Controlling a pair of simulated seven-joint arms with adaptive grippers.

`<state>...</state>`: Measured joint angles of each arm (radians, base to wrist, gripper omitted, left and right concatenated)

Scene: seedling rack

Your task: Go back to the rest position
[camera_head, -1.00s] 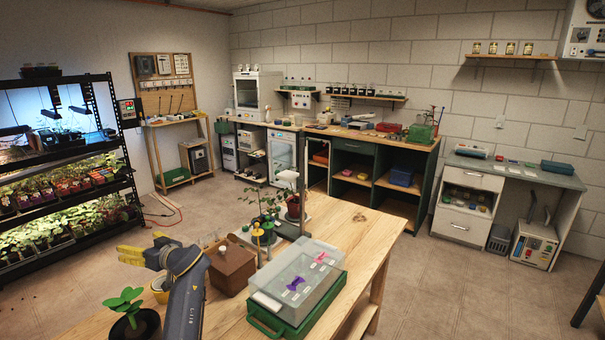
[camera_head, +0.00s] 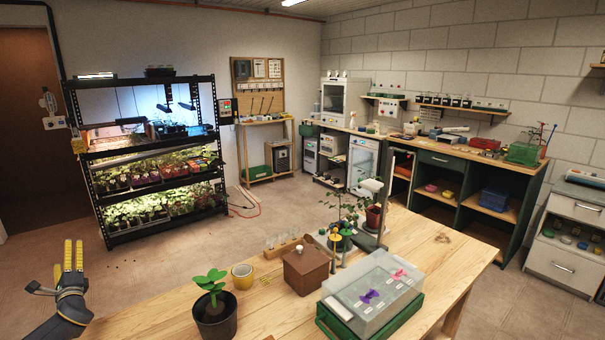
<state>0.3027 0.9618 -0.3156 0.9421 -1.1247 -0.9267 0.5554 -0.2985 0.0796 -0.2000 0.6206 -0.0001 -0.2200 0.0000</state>
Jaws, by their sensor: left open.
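My left gripper (camera_head: 73,258) is at the lower left of the head view, off the left end of the wooden table (camera_head: 270,310). Its yellow fingers point up, stand a little apart and hold nothing. The potted seedling (camera_head: 212,300) in a dark pot stands on the table to its right. The seedling rack (camera_head: 150,160), with lit shelves of plants, stands behind the gripper near the wall. My right gripper is not in view.
Open floor lies between table and rack. Cabinets (camera_head: 460,190) line the back wall.

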